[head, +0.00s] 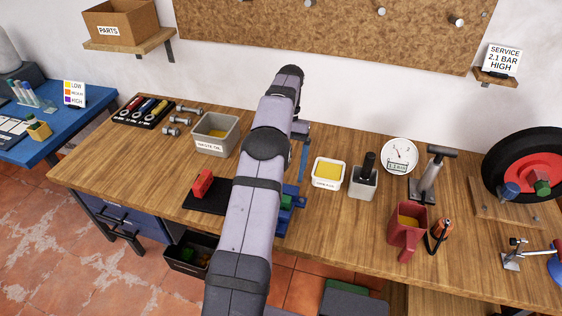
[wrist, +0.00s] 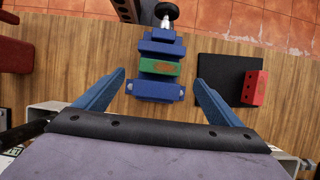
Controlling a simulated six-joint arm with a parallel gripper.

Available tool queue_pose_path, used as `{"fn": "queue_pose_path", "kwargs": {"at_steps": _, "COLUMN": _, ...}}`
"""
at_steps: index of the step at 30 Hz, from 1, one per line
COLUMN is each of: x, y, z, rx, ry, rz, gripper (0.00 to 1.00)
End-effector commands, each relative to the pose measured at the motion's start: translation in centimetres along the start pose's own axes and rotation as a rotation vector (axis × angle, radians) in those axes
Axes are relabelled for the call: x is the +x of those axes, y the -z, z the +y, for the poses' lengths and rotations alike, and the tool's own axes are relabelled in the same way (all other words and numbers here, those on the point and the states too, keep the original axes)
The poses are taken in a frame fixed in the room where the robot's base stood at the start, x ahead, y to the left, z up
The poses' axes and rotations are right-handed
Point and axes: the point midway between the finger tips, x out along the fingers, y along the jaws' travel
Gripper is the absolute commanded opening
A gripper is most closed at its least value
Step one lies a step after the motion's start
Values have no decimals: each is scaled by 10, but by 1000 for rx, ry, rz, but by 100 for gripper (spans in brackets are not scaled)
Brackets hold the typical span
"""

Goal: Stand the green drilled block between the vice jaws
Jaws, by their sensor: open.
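The blue vice (wrist: 157,89) is ahead of my gripper in the wrist view, its screw and black knob at the top. The green block (wrist: 147,67) sits between its two blue jaws, with a brownish patch on its upper face. How deep it sits is hard to tell. My gripper (wrist: 161,77) is open, its blue fingers on either side of the vice and apart from the block, with nothing held. In the head view my arm hides much of the vice (head: 299,200), and only a little of the green block (head: 286,202) shows.
A red block (head: 202,183) stands on a black mat (wrist: 220,72) beside the vice. The waste oil bin (head: 215,134), a white tub of yellow (head: 328,173), a grey pot (head: 363,183) and a red jug (head: 407,228) stand on the wooden bench around it.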

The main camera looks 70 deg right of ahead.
Motion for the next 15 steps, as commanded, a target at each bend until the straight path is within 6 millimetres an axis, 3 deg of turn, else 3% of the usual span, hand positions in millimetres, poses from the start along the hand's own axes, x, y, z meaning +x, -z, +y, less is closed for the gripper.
{"fn": "queue_pose_path", "kwargs": {"at_steps": 15, "x": -21, "y": 0, "z": 0, "rx": 1, "ry": 0, "rz": 0, "gripper": 89}}
